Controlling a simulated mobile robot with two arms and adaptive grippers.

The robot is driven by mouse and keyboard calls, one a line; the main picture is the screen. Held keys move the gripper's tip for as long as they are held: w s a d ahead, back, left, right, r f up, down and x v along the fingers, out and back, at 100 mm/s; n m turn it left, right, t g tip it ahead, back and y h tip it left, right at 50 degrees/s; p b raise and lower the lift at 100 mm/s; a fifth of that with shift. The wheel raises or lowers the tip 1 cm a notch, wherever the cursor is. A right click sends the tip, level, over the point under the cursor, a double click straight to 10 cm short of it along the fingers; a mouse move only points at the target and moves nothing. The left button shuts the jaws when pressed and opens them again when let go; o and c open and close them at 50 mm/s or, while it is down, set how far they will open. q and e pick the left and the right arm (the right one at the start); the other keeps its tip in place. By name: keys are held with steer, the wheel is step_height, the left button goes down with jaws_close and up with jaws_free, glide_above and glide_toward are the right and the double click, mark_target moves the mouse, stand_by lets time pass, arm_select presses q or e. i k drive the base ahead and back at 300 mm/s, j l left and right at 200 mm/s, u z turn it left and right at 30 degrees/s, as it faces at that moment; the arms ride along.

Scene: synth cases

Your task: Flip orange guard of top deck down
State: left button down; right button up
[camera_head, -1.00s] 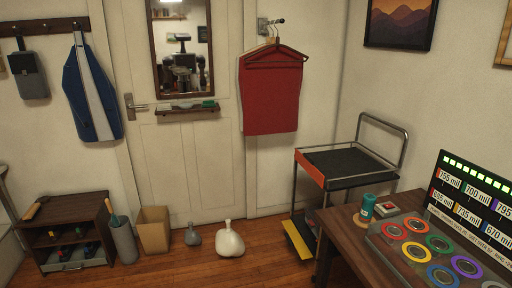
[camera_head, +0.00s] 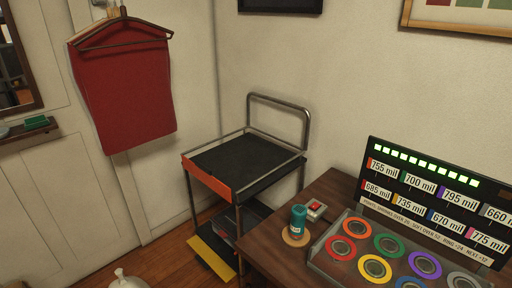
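A two-deck metal cart stands in the corner by the wall, in the middle of the head view. Its top deck (camera_head: 243,162) is a black surface with thin metal side rails and a tall push handle (camera_head: 280,101) at the back. The orange guard (camera_head: 206,179) is a flat panel along the front left edge of the top deck; I cannot tell surely whether it stands up or hangs down. A yellow panel (camera_head: 211,257) is at the lower deck, sloping near the floor. Neither of my grippers is in view.
A brown table (camera_head: 332,189) stands right of the cart, close to it. It bears a teal cup-like item (camera_head: 298,219), a red-button box (camera_head: 314,209), a ring tray and a lit label panel (camera_head: 440,190). A red cloth (camera_head: 122,90) hangs left. A white vase (camera_head: 127,281) shows at the bottom.

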mark_target(200, 171)
steer(key=i+j+z, duration=0.6)
steer(key=j+z, duration=0.2)
steer(key=j, duration=0.15)
